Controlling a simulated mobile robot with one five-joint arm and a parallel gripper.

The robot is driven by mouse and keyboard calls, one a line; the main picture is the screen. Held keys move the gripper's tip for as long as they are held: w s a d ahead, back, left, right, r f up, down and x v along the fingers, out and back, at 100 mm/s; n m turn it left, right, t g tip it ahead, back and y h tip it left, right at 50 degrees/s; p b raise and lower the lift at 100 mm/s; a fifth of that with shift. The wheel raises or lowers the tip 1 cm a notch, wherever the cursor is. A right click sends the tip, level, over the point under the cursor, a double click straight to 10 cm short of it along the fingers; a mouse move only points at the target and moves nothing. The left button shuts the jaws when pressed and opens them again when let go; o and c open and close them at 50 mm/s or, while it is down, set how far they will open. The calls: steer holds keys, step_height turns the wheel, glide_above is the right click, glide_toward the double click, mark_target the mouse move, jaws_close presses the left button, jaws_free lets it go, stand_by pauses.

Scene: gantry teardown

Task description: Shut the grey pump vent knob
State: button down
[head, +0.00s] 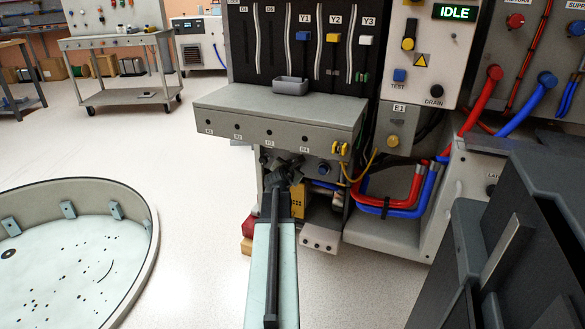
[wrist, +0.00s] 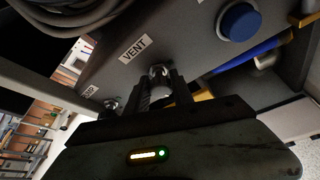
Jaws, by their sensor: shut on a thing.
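The grey vent knob (wrist: 159,72) sticks out of a grey panel just below the VENT label (wrist: 133,48) in the wrist view. My gripper (wrist: 160,86) is shut on this knob, one finger on each side, and partly hides it. In the head view my gripper (head: 283,166) is at the front of the machine, below the grey ledge. The knob cannot be made out there behind my gripper. How far the knob is turned cannot be told.
A large blue knob (wrist: 240,22) sits on the same panel, right of my gripper. The overhanging grey ledge (head: 270,125) holds a small grey tray (head: 290,86). Red hoses (head: 404,198) and blue hoses run at the right. A round low-walled tank (head: 75,250) stands left on open floor.

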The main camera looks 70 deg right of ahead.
steer(key=shift+w+m+t+b, duration=0.15)
steer(key=shift+m+t+b, duration=0.2)
steer(key=shift+m+t, duration=0.25)
stand_by(0.3)
steer(key=c, duration=1.1)
jaws_free()
steer(key=shift+w, duration=0.1)
steer(key=shift+s+a, duration=0.1)
steer(key=shift+s, duration=0.1)
steer(key=shift+s+a+r, duration=0.1)
steer(key=shift+a+r, duration=0.05)
steer(key=shift+a, duration=0.2)
steer(key=p+v, duration=0.2)
steer(key=v, duration=0.4)
steer(key=shift+a, duration=0.45)
